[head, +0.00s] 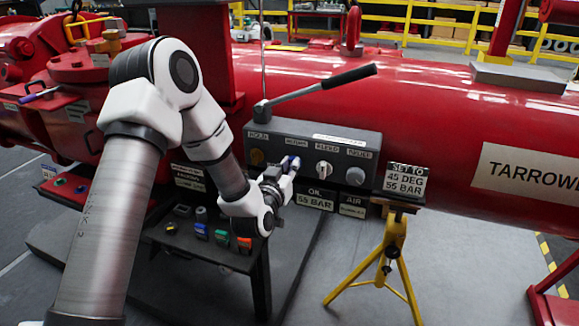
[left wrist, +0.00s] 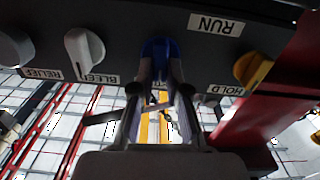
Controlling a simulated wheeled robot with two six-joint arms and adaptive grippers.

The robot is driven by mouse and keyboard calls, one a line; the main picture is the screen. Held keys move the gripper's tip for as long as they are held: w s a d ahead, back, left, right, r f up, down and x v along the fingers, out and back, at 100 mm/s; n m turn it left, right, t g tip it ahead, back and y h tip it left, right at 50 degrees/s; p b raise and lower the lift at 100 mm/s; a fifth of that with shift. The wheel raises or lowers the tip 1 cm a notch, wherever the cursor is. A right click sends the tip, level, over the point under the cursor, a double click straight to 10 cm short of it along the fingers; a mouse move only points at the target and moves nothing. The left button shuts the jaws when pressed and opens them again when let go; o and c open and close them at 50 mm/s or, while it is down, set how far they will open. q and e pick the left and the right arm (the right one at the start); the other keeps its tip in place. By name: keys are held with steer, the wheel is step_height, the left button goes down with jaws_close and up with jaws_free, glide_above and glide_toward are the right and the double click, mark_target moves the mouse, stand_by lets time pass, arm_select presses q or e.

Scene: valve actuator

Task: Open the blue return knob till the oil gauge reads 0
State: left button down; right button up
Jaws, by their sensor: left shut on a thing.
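The blue knob (left wrist: 160,47) sits on the dark control panel (head: 300,135), between a yellow knob (head: 257,157) and a white knob (head: 323,170). My left gripper (head: 288,166) reaches it from the front, and its fingers largely cover the knob in the head view. In the left wrist view, the fingers (left wrist: 161,72) are closed on the knob from both sides. The oil display (head: 314,200) below the panel reads 55 BAR. My right gripper is not in view.
A grey relief knob (head: 355,176) is at the panel's right end. A long black-handled lever (head: 320,88) rises above the panel. A sign (head: 406,180) reads SET TO 45 DEG 55 BAR. A yellow tripod stand (head: 390,250) stands on the floor at right. A dark table (head: 205,245) is below left.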

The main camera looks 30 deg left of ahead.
arm_select(q)
steer(key=shift+s+a+f+n+b, duration=0.1)
steer(key=shift+a+f+n+b, duration=0.05)
steer(key=shift+n+b, duration=2.1)
steer(key=shift+w+a+f+n+b, duration=0.15)
steer(key=shift+n+b, duration=1.15)
steer(key=shift+n, duration=1.7)
steer(key=shift+s+a+f+n+b, duration=0.2)
steer(key=shift+n+b, duration=1.6)
steer(key=shift+n, duration=0.85)
steer(key=c, duration=1.2)
jaws_free()
steer(key=shift+o, duration=0.2)
